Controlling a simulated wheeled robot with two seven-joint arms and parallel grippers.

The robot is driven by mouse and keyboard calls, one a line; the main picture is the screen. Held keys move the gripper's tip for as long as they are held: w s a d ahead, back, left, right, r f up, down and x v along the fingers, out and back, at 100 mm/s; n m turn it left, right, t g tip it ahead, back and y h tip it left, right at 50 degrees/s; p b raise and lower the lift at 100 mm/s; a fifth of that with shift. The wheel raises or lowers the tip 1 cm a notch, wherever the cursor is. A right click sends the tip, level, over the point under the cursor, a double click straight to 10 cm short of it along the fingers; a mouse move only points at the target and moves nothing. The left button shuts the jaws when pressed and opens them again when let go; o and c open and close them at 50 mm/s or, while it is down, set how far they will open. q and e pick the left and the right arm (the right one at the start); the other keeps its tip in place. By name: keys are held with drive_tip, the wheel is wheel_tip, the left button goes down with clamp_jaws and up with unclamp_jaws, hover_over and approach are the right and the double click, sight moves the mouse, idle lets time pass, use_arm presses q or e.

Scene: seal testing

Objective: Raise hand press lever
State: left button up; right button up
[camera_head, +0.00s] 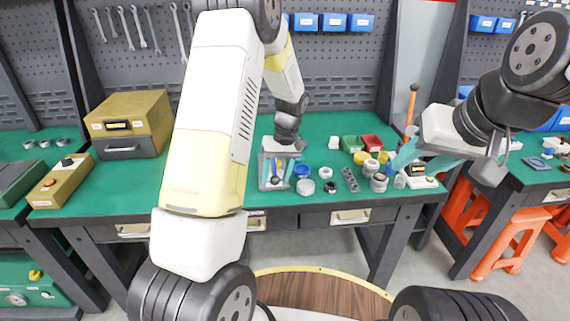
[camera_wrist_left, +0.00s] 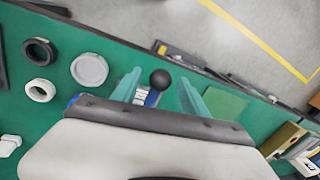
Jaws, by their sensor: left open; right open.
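An orange lever with a rounded tip (camera_head: 412,103) stands nearly upright at the right end of the green bench. My right gripper (camera_head: 408,166) is open in front of its lower part, so its base is hidden; I cannot tell if they touch. My left gripper (camera_head: 277,167) is open above a grey square frame at the bench's middle front. In the left wrist view its teal fingers (camera_wrist_left: 160,88) stand apart on either side of a dark ball knob (camera_wrist_left: 160,79). I cannot tell whether that knob belongs to a lever.
A blue ring (camera_head: 302,171), white round parts (camera_head: 305,187) and a green bin (camera_head: 352,144) with a red bin (camera_head: 372,143) crowd the bench between the grippers. A brown cabinet (camera_head: 128,112) stands at the left. The bench behind the left gripper is mostly clear.

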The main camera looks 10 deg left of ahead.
use_arm(q)
clamp_jaws()
idle(1.4)
